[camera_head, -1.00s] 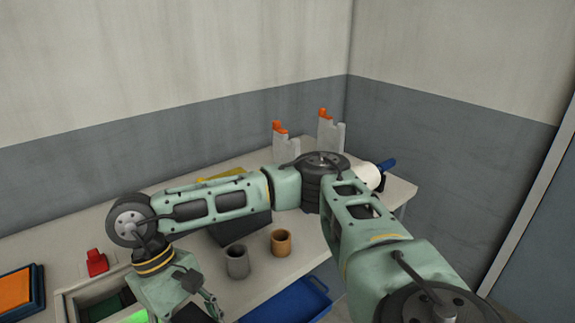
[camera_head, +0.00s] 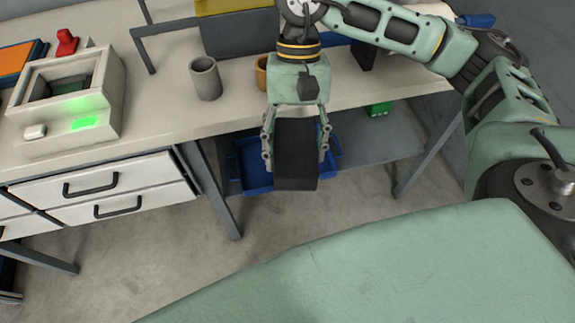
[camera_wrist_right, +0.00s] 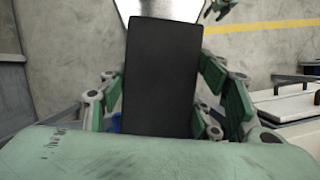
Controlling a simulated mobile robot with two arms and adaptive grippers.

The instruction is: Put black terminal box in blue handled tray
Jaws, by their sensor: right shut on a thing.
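My right gripper (camera_head: 296,148) is shut on the black terminal box (camera_head: 296,155). It holds the box upright in the air in front of the bench's edge. In the right wrist view the box (camera_wrist_right: 161,78) fills the space between the fingers of the right gripper (camera_wrist_right: 165,95). The blue handled tray (camera_head: 256,172) sits on the lower shelf under the bench, behind the box in the head view. The box and the gripper hide part of the tray. A gripper tip shows at the top of the right wrist view (camera_wrist_right: 219,8), probably my left one; its jaw state is unclear.
The bench top (camera_head: 165,100) holds a grey cup (camera_head: 205,79), an orange cup (camera_head: 261,73) and a device with a green-lit panel (camera_head: 70,100). Drawers (camera_head: 110,190) are at left. A green item (camera_head: 378,109) lies on the lower shelf (camera_head: 365,145). The floor (camera_head: 190,270) in front is clear.

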